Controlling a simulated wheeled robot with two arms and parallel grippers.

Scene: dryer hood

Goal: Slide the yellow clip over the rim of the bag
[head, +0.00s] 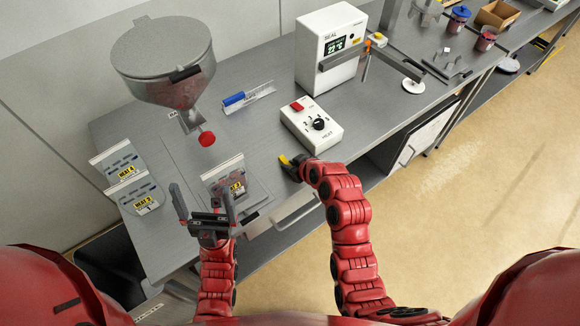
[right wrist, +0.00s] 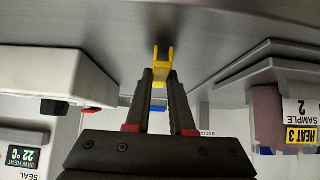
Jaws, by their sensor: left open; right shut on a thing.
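The yellow clip (head: 284,159) is in my right gripper (head: 295,165), held low over the bench between the heat box and the bag. In the right wrist view the clip (right wrist: 163,68) sits between the fingertips (right wrist: 160,80), its forked end pointing away. A clear bag (head: 221,172) with a yellow-and-black label stands at the bench front, left of the clip and apart from it. A bag with such a label (right wrist: 300,125) shows at the right of the wrist view. My left gripper (head: 204,205) is open in front of the bag, partly covering it; contact is unclear.
The white heat box (head: 312,124) stands right of the bag and the seal machine (head: 328,50) behind it. A hopper (head: 165,65) with a red knob stands at back left. Two labelled bags (head: 124,164) lie left. A blue-handled item (head: 245,97) lies behind the bag.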

